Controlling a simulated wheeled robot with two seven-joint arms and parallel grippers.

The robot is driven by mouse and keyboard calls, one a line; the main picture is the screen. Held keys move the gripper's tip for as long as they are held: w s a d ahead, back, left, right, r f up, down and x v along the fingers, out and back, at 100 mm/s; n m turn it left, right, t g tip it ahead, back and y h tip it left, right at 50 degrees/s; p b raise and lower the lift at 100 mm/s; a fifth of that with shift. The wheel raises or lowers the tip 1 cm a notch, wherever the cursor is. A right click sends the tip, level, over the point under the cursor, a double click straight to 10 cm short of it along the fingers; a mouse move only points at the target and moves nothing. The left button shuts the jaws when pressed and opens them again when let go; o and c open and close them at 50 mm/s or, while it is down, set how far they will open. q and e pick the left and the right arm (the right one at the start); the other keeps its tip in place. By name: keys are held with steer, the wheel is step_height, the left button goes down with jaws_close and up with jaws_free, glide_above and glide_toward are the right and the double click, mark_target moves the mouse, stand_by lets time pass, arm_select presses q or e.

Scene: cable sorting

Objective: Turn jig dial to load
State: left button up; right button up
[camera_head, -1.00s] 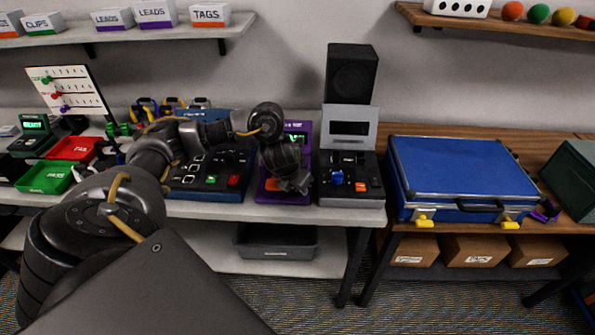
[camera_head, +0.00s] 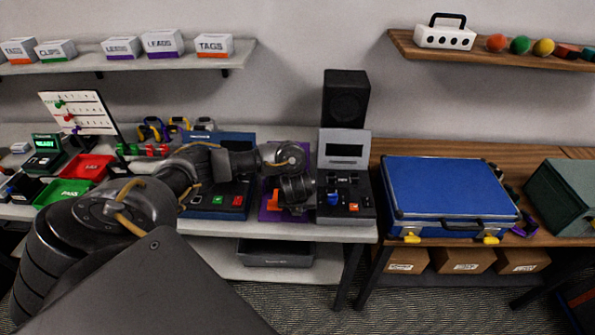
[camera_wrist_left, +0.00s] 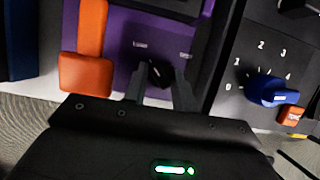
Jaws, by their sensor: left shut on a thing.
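The purple jig (camera_head: 266,213) stands on the bench and is partly hidden by my left arm in the head view. In the left wrist view its purple face (camera_wrist_left: 120,50) shows a small black dial (camera_wrist_left: 160,72) with a pale pointer mark. A label that seems to read LOAD is at the dial's upper left, and another, too blurred to read, is at its upper right. My left gripper (camera_wrist_left: 161,88) is shut on the dial, one finger on each side; it also shows in the head view (camera_head: 298,208). My right gripper is not in view.
An orange lever (camera_wrist_left: 85,60) stands on the jig left of the dial. A black unit with a blue knob (camera_wrist_left: 265,90) and orange button is close on the right. A blue control box (camera_head: 205,212) is left of the jig; a blue case (camera_head: 445,188) lies farther right.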

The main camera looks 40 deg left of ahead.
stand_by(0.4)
arm_select(q)
steer(key=o, duration=1)
steer(key=shift+p+v, duration=3.7)
steer(key=shift+v, duration=1.7)
steer(key=shift+s, duration=0.1)
